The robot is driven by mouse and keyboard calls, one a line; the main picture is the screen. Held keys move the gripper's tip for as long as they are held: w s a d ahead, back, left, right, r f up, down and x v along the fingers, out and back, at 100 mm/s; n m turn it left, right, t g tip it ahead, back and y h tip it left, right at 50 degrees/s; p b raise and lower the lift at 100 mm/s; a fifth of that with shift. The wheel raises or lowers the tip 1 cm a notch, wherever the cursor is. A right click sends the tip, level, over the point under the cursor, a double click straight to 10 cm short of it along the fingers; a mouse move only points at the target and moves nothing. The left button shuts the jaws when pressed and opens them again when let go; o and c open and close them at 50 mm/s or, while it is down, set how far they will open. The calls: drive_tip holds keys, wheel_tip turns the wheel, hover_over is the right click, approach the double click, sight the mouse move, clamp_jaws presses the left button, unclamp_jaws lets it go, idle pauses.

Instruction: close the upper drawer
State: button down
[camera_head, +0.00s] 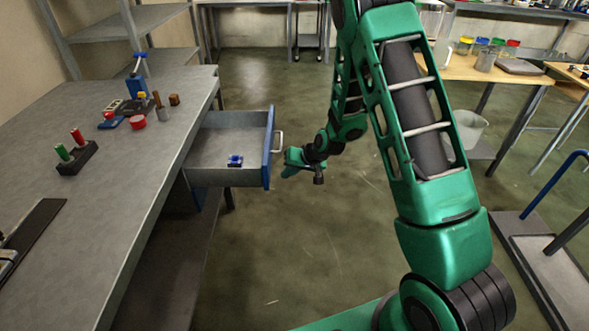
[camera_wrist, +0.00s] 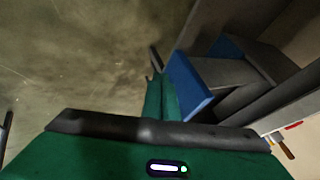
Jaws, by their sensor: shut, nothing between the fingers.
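The upper drawer (camera_head: 222,176) stands pulled out from the grey workbench, open toward the right in the head view. Its blue front panel (camera_head: 268,150) carries a pale handle (camera_head: 278,141). A small blue object (camera_head: 235,160) lies inside the drawer. My gripper (camera_head: 287,164) is shut and empty, just right of the front panel and slightly below the handle. In the wrist view, the shut green fingers (camera_wrist: 160,97) are beside the blue front panel (camera_wrist: 188,86). I cannot tell whether they touch it.
The workbench (camera_head: 115,215) holds a black stand with red and green pieces (camera_head: 76,153) and several small tools. Clear floor (camera_head: 290,235) lies right of the bench. A wooden table (camera_head: 480,70) stands at the back right, and a cart (camera_head: 545,255) at the right.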

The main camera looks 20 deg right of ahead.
drive_tip(key=shift+w+a+f, duration=0.1)
drive_tip(key=shift+w+a, duration=0.15)
drive_tip(key=shift+a, duration=0.4)
drive_tip(key=shift+w+a+f, duration=0.1)
drive_tip(key=shift+w+a, duration=0.1)
drive_tip(key=shift+a, duration=0.5)
drive_tip(key=shift+w+a, duration=0.25)
drive_tip(key=shift+a, duration=0.4)
